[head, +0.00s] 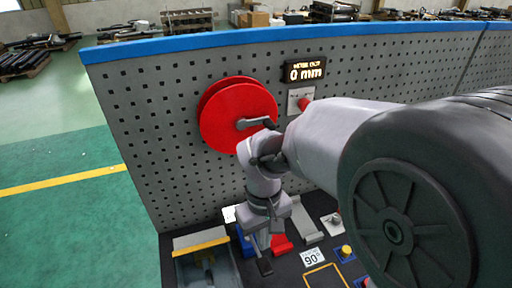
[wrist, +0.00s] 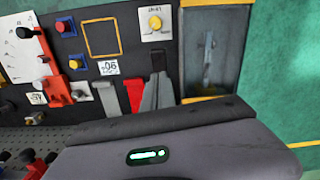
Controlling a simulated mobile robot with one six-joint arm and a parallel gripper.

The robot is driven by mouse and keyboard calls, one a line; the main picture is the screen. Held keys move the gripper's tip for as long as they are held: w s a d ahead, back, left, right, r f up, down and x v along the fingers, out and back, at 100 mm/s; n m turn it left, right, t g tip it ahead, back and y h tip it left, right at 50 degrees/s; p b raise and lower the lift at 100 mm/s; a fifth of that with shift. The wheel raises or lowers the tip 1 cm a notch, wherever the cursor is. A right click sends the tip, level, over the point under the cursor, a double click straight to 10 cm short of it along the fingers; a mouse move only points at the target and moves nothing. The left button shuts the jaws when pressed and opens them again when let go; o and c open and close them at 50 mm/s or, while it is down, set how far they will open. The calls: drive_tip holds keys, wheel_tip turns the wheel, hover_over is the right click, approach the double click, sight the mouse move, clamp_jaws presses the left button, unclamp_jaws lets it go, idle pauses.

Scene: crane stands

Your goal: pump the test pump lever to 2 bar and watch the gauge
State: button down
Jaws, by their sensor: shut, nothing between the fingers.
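In the head view my gripper (head: 263,262) points down over the dark bench top at the foot of the pegboard wall. Its fingers are shut with nothing between them. In the wrist view my gripper's grey body with a green light fills the bottom. I cannot pick out the test pump lever or a pressure gauge for certain. A grey trough (wrist: 184,60) with yellow edge strips holds a grey part that I cannot identify. Red parts with a black knob stand at the left of the wrist view; what they belong to is unclear.
A red drum (head: 226,103) is on the pegboard wall (head: 150,140), below a display (head: 305,71) reading 0 mm. Red (wrist: 134,95) and grey blocks lie close to my gripper. A yellow-knobbed plate (wrist: 155,35) and a 90° label (wrist: 108,68) are nearby. Green floor lies left.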

sight(264, 264)
drive_tip(key=shift+n, duration=0.4)
wheel_tip(264, 264, down, 8)
drive_tip(key=b, duration=0.6)
drive_tip(key=shift+f+b, duration=0.15)
drive_tip(key=shift+b, duration=0.2)
